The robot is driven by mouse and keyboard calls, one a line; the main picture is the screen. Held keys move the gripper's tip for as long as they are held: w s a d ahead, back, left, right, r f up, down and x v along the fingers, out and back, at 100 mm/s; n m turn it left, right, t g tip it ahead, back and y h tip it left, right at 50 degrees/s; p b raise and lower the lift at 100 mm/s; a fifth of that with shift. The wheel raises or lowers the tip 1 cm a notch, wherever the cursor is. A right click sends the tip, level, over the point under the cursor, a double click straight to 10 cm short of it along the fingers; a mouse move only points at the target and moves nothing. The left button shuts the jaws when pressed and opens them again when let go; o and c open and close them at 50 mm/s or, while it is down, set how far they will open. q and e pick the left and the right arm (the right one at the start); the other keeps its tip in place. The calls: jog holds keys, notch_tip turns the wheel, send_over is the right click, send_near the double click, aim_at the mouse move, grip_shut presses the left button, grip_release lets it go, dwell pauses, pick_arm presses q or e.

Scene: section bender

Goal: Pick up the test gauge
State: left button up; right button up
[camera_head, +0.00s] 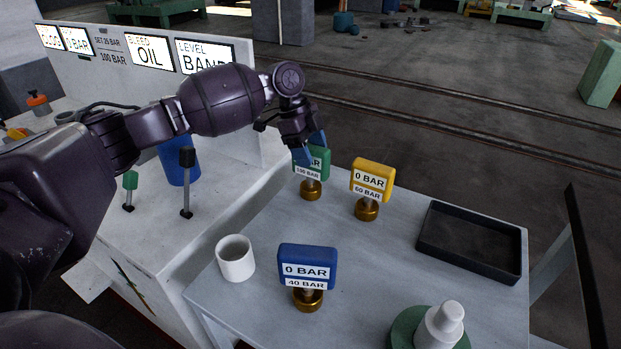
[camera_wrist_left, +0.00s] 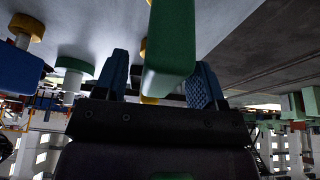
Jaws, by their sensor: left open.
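Three gauges stand upright on brass bases on the light grey table. The green gauge (camera_head: 318,160) reads 100 BAR, the yellow gauge (camera_head: 372,175) reads 60 BAR and the blue gauge (camera_head: 308,262) reads 40 BAR. I cannot tell which is the test gauge. My left gripper (camera_head: 310,147) is open at the green gauge, its blue fingers hiding part of the top. In the left wrist view, the green gauge (camera_wrist_left: 170,45) extends between the open fingers (camera_wrist_left: 162,82); whether they touch it is unclear. My right gripper is out of view.
A black tray (camera_head: 470,267) lies at the table's right. A white cup (camera_head: 236,258) stands at the left and a white stepped piece on a green base (camera_head: 405,327) at the front. The white console (camera_head: 140,200) with levers and a blue cylinder (camera_head: 178,162) borders the table's left.

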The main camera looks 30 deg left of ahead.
pick_arm(q)
grip_shut()
dwell(0.4)
